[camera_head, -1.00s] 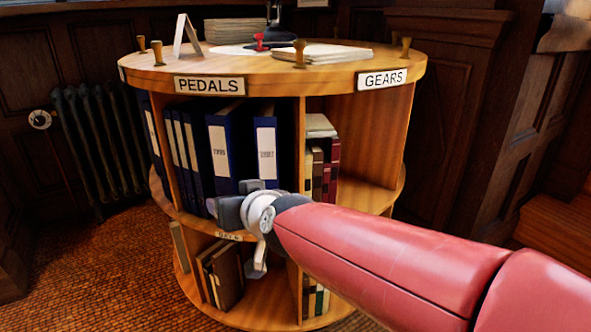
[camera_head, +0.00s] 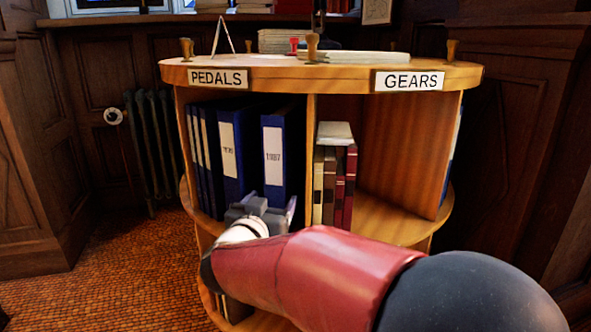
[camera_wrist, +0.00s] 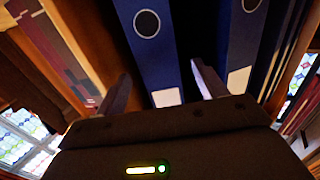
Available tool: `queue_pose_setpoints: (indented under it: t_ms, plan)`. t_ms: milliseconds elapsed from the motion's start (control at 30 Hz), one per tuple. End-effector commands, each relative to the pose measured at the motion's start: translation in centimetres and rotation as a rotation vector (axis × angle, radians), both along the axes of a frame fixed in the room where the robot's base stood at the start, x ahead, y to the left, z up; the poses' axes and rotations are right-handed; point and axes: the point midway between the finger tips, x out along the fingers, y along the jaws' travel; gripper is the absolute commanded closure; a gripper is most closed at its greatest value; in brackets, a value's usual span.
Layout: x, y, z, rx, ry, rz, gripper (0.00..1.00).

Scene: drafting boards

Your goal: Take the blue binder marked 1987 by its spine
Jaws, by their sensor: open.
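The blue binder marked 1987 (camera_head: 274,135) stands upright on the upper shelf, against the wooden divider under the PEDALS sign. Its spine has a white label; its lower part is hidden behind my gripper (camera_head: 268,204). In the wrist view, which looks inverted, this binder (camera_wrist: 150,45) shows a dark round hole and a bit of white label. My gripper (camera_wrist: 160,78) is open, with one finger on each side of the spine in the picture. I cannot tell whether the fingertips touch it. A second blue binder (camera_head: 231,150) with a white label stands just left of it.
More blue binders (camera_head: 203,150) fill the shelf to the left. The wooden divider (camera_head: 311,150) borders the 1987 binder on the right, with dark red books (camera_head: 345,185) beyond. Stamps and papers lie on the round top (camera_head: 300,74). A radiator (camera_head: 155,145) stands behind left.

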Motion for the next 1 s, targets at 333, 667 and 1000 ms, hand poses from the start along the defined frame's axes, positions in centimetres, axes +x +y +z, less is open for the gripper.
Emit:
queue_pose_setpoints:
  t_ms: [333,667,1000]
  plan:
    - [2.9,-0.8,-0.2,-0.005,-0.002,-0.013,0.29]
    - [7.2,-1.9,0.0,-0.005,-0.002,-0.011,0.29]
    - [7.5,-2.0,0.0,-0.004,-0.001,-0.009,0.37]
